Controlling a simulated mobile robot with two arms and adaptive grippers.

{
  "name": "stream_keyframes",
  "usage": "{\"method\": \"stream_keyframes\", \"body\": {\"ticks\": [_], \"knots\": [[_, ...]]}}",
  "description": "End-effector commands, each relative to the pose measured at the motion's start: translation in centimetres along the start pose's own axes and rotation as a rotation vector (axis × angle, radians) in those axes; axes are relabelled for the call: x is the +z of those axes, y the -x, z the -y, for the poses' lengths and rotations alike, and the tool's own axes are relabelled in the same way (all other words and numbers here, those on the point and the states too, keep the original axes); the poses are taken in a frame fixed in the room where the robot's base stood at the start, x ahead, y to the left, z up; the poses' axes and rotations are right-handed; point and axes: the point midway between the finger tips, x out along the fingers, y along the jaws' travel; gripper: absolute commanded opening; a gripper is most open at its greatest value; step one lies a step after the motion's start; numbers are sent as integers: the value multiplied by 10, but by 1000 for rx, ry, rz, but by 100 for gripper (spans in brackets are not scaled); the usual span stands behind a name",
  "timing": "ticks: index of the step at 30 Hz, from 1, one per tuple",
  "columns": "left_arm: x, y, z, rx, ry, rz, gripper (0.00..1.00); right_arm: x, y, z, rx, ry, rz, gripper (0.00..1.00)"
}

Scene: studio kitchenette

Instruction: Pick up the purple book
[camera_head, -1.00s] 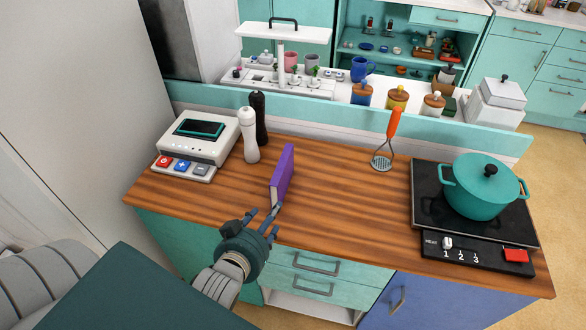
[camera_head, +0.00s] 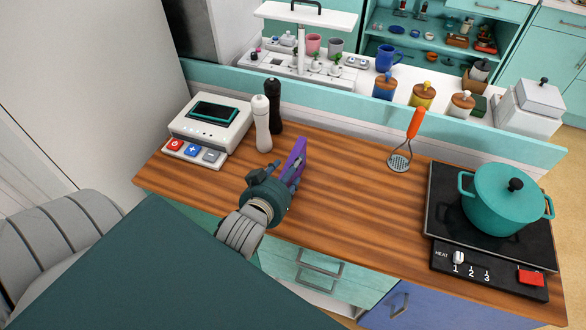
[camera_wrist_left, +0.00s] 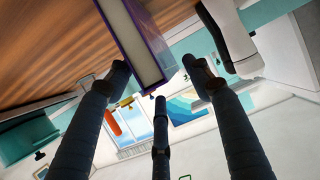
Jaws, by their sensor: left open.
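The purple book (camera_head: 299,149) stands upright on the wooden counter, right of the white and black mills. In the left wrist view the book (camera_wrist_left: 152,40) shows its pale page edge and purple cover, in the upper middle. My left gripper (camera_head: 295,174) is at the near side of the book and hides its lower part. In the left wrist view the spread fingers of my left gripper (camera_wrist_left: 157,72) lie to either side of the book's near end, open. I cannot tell whether a finger touches it. My right gripper is not in view.
The white mill (camera_head: 262,124) and black mill (camera_head: 274,106) stand close left of the book. A white device (camera_head: 209,123) sits farther left. The counter middle is clear.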

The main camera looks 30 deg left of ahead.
Motion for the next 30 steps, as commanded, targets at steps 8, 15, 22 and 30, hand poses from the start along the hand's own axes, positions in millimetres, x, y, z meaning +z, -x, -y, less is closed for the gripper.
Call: {"method": "stream_keyframes", "body": {"ticks": [8, 15, 22, 30], "knots": [[-3, -39, 0, 0, -1, 0, 51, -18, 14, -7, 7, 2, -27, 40], [-2, -49, 0, 0, -1, -1, 51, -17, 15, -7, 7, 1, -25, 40], [-2, -48, 0, 0, -1, -1, 25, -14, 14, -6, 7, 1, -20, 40], [-4, -48, 0, 1, -1, -4, 0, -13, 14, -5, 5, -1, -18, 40]]}}
